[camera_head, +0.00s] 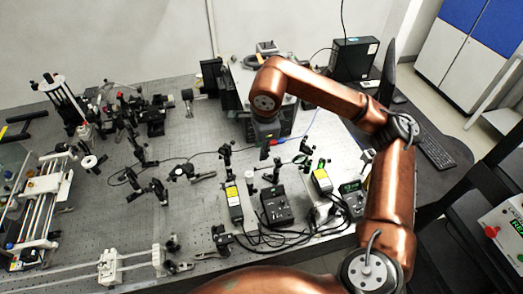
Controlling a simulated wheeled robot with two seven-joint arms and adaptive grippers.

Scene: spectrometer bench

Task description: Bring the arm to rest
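My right arm, copper coloured, comes in from the lower right, rises and bends left over the bench. Its wrist end points down in front of a dark instrument box at the back middle. My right gripper (265,132) hangs below the wrist, small and dark against the box. Its fingers cannot be made out, so I cannot tell if it is open or shut, and nothing is clearly seen in it. My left gripper is not in view. A copper part of my own body shows at the bottom edge.
The perforated optical bench (200,135) carries several mounts and posts. Two black controllers (277,207) with cables sit at the front middle. A rail assembly (40,205) stands at the left. A black computer box (353,59) and a keyboard (436,153) are at the right.

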